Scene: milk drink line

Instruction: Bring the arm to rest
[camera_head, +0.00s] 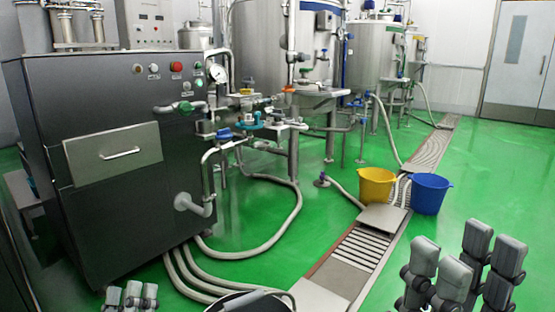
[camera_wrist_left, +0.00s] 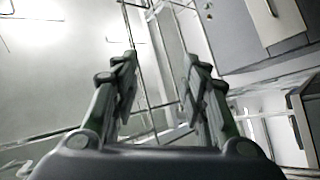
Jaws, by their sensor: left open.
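My left gripper (camera_head: 131,296) shows only as grey fingertips at the bottom left of the head view, in front of the dark steel machine. In the left wrist view my left gripper (camera_wrist_left: 158,75) is open, with a clear gap between its two fingers and nothing held. My right gripper (camera_head: 464,268) stands at the bottom right of the head view, fingers up, over the green floor. Its finger pairs are apart, and I see nothing between them. Most of both arms is out of view.
The dark steel machine (camera_head: 105,215) with a drawer front stands at the left. Hoses (camera_head: 262,245) lie on the green floor. A yellow bucket (camera_head: 376,188) and a blue bucket (camera_head: 429,194) stand by the floor drain (camera_head: 360,250). Steel tanks (camera_head: 268,45) stand behind. Open floor lies at the right.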

